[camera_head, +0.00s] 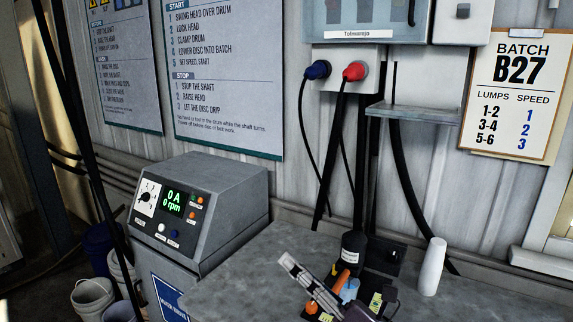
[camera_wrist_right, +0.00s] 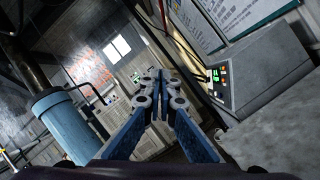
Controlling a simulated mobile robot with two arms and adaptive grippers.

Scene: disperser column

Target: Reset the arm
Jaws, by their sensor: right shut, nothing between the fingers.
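My right gripper (camera_head: 287,262) shows at the bottom middle of the head view, pointing up and to the left in front of the grey bench. In the right wrist view its two blue fingers (camera_wrist_right: 160,78) meet at the tips, shut with nothing between them. The fingertips appear clear of the grey control console (camera_wrist_right: 262,65), which stands to their right in that view. In the head view the console (camera_head: 215,205) stands left of the gripper and its display reads 0 A and 0 rpm. My left gripper is in neither view.
A white cylinder (camera_head: 432,267) stands on the bench (camera_head: 235,285), right of a cluster of small dark and coloured items (camera_head: 350,290). Buckets (camera_head: 92,298) stand on the floor at lower left. Cables hang from the blue plug (camera_head: 318,70) and red plug (camera_head: 354,71).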

